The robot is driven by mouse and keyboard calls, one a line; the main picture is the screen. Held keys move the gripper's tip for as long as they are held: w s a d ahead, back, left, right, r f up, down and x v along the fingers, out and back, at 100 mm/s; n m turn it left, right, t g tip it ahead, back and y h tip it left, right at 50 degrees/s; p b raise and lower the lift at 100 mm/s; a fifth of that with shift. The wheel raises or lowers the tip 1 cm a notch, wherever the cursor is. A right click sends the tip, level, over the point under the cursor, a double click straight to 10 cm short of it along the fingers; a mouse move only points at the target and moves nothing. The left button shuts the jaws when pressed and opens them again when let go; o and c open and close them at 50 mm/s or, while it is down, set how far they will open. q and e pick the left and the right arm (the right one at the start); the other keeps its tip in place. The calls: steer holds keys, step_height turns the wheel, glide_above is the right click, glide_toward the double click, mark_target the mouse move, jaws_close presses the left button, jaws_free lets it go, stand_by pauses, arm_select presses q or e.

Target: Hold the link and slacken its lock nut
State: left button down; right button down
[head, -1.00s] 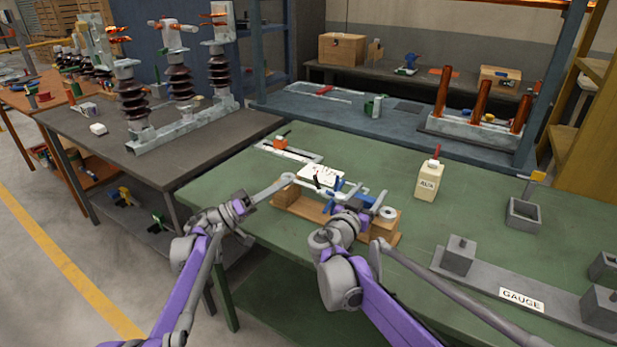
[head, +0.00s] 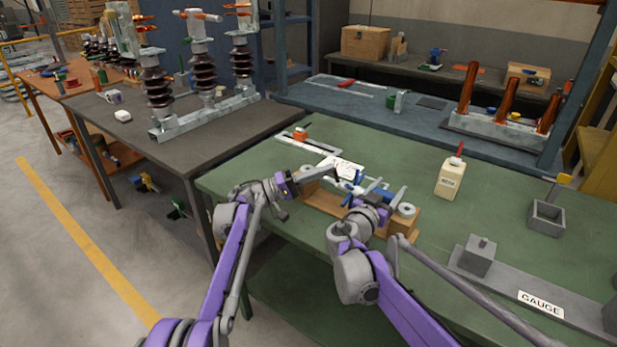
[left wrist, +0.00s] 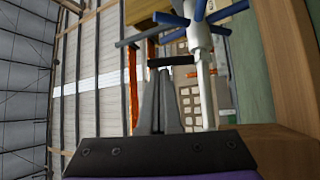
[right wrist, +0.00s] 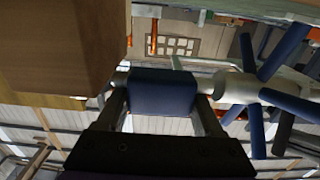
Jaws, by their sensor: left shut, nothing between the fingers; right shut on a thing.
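The link (head: 385,193) is a pale rod lying across a wooden stand on the green bench. A hub with blue spokes (right wrist: 236,88), seemingly its lock nut, sits on it; the hub also shows in the left wrist view (left wrist: 197,32). My right gripper (head: 376,194) is shut on the link's blue sleeve (right wrist: 162,90), beside the hub. My left gripper (head: 322,174) is shut and empty at the left part of the stand. In the left wrist view its fingertips (left wrist: 163,72) are close together, left of the pale rod and below the spokes. Contact with a spoke cannot be told.
The wooden stand (head: 328,203) has blocks at both ends. A white card (head: 342,167) lies behind it. A cream bottle (head: 450,178) stands to the right, with a grey gauge plate (head: 500,285) nearer. The green bench (head: 440,155) has bare room behind the stand.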

arm_select(q)
steer(key=shift+w+d+r, duration=0.15)
steer(key=shift+d+r, duration=0.05)
steer(key=shift+d, duration=0.45)
steer(key=shift+s+a+f+m+h, duration=0.5)
steer(key=shift+s+f+m+h, duration=0.1)
steer(key=shift+s+m, duration=0.1)
steer(key=v, duration=1.2)
steer(key=shift+w+a, duration=0.1)
